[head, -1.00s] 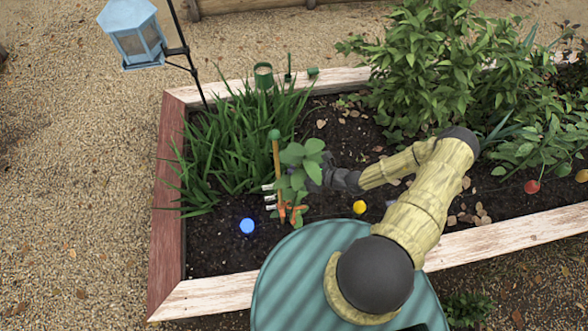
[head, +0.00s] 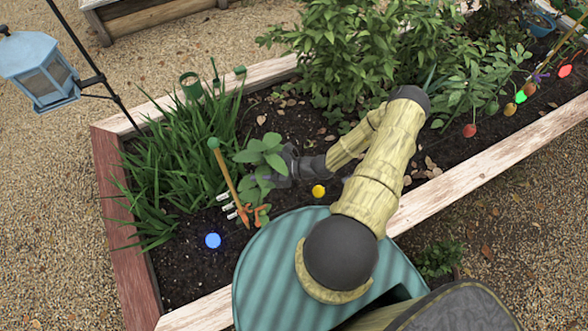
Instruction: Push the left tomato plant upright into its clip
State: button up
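The left tomato plant (head: 264,158) is a small leafy seedling in dark soil near the left end of the bed. Its leaves lie just right of an orange stake (head: 228,176) with a green cap. The stake leans left in the picture. Small orange pieces (head: 262,212) show low by the stem; I cannot tell which is the clip. My dark gripper (head: 283,167) is at the right side of the plant, close to its leaves. The fingertips are partly hidden by leaves, so contact and finger opening are unclear.
A white-tined hand fork (head: 228,204) is by the stake's foot. A blue disc (head: 213,240) and yellow ball (head: 318,191) lie nearby. Tall grass-like leaves (head: 170,165) stand left, a dense bush (head: 355,50) behind. A blue lantern (head: 40,72) hangs outside the bed.

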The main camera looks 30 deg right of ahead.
jog(key=b+v, duration=0.2)
jog(key=v, duration=1)
jog(key=shift+s+r, duration=0.2)
jog(key=shift+s, duration=0.15)
jog(key=s+a+r+n+g+h, duration=0.1)
jog(key=a+r+n+g+h, duration=0.1)
jog(key=r+n, duration=0.6)
jog(key=s+a+r+n+g+h, duration=0.1)
jog(key=a+r+n+g+h, duration=0.1)
jog(key=a+r+n+h, duration=0.3)
jog(key=s+a+r+n+g+h, duration=0.1)
jog(key=a+r+n+h, duration=0.3)
jog(key=r+n, duration=0.7)
jog(key=shift+s+r+n+g+h, duration=0.3)
jog(key=shift+n+g+h, duration=0.2)
jog(key=shift+n, duration=0.4)
jog(key=shift+w, duration=0.1)
